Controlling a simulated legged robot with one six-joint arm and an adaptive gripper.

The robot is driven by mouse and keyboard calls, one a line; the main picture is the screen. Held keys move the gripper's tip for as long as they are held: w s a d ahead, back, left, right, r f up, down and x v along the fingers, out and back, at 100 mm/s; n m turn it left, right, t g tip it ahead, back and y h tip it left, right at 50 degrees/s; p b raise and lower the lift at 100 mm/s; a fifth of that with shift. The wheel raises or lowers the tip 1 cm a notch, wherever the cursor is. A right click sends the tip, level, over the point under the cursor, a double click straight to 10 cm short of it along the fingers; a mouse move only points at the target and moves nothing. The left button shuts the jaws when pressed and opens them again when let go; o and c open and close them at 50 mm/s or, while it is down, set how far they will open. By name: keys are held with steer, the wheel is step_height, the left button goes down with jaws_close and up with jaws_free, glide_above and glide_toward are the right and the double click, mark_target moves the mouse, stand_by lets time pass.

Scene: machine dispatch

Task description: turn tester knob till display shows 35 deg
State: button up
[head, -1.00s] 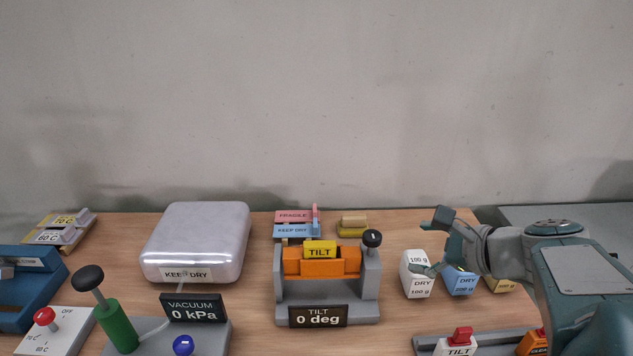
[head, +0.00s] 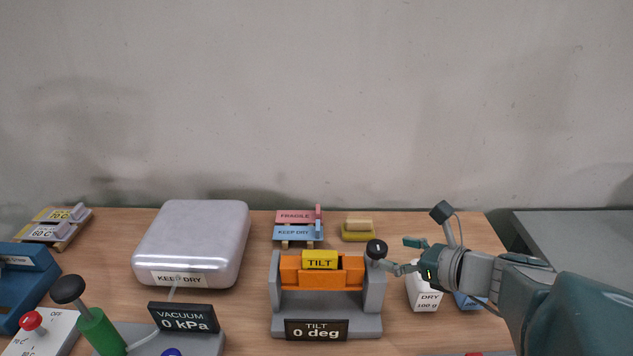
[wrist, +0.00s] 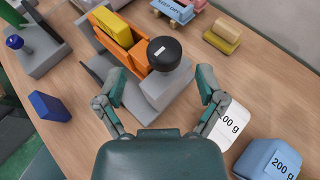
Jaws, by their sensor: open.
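The tilt tester (head: 278,325) is a grey stand with an orange cradle (head: 292,275) holding a yellow block marked TILT (head: 319,260). Its display (head: 316,331) reads 0 deg. The black round knob (head: 376,249) with a white mark sits at the right post's top. My gripper (head: 404,255) is open, just right of the knob and at about its height. In the wrist view the knob (wrist: 164,53) is ahead of and between the spread fingers (wrist: 162,90). I see no contact there.
White (head: 424,293) and blue (head: 470,300) weight boxes stand below and beside my wrist. A silver KEEP DRY case (head: 192,240) and a vacuum unit (head: 184,318) are at left. Pink and blue label blocks (head: 298,228) and a yellow block (head: 358,231) lie behind the tester.

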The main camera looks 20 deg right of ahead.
mark_target(381, 247)
steer(key=x, duration=0.4)
steer(key=shift+w+d+f, duration=0.1)
steer(key=shift+w+d, duration=0.1)
steer(key=shift+d, duration=0.2)
steer(key=shift+w+a+f, duration=0.1)
steer(key=shift+w+a, duration=0.2)
steer(key=shift+a, duration=0.35)
steer(key=shift+d, duration=0.25)
steer(key=c, duration=1.1)
